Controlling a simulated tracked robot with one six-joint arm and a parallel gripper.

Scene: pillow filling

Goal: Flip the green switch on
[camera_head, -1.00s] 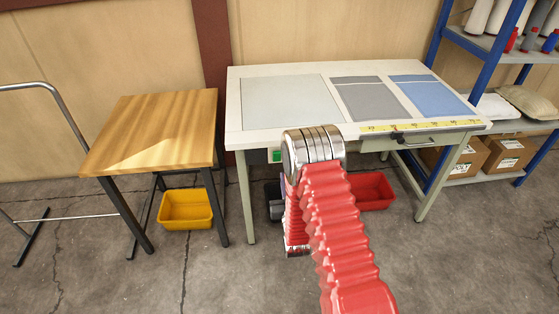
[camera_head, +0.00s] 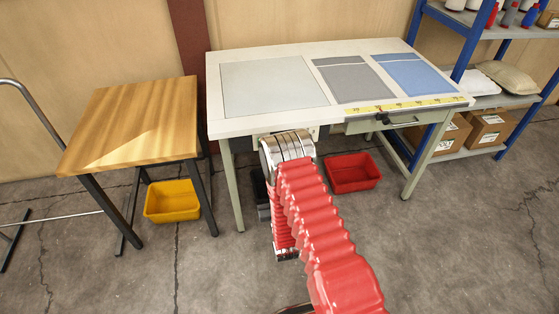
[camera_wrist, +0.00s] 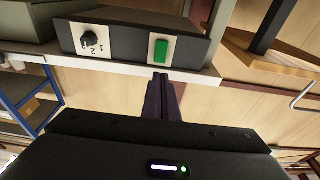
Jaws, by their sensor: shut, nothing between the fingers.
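The green switch (camera_wrist: 161,50) sits on a white plate on the front of a dark control box (camera_wrist: 130,45) in the wrist view, which looks upside down. My gripper (camera_wrist: 160,75) has its dark fingers together, with nothing between them. In that picture the fingertips lie just below the switch, nearly in line with it. I cannot tell how far they are from the box. In the head view my arm hides the switch, and I cannot make out the gripper's fingers there.
A black knob (camera_wrist: 90,40) marked 1 and 2 sits beside the switch. The box is under the white worktable (camera_head: 235,125). A wooden table (camera_head: 130,120) stands left. A yellow bin (camera_head: 172,201) and a red bin (camera_head: 352,173) lie on the floor. Blue shelving (camera_head: 455,60) is right.

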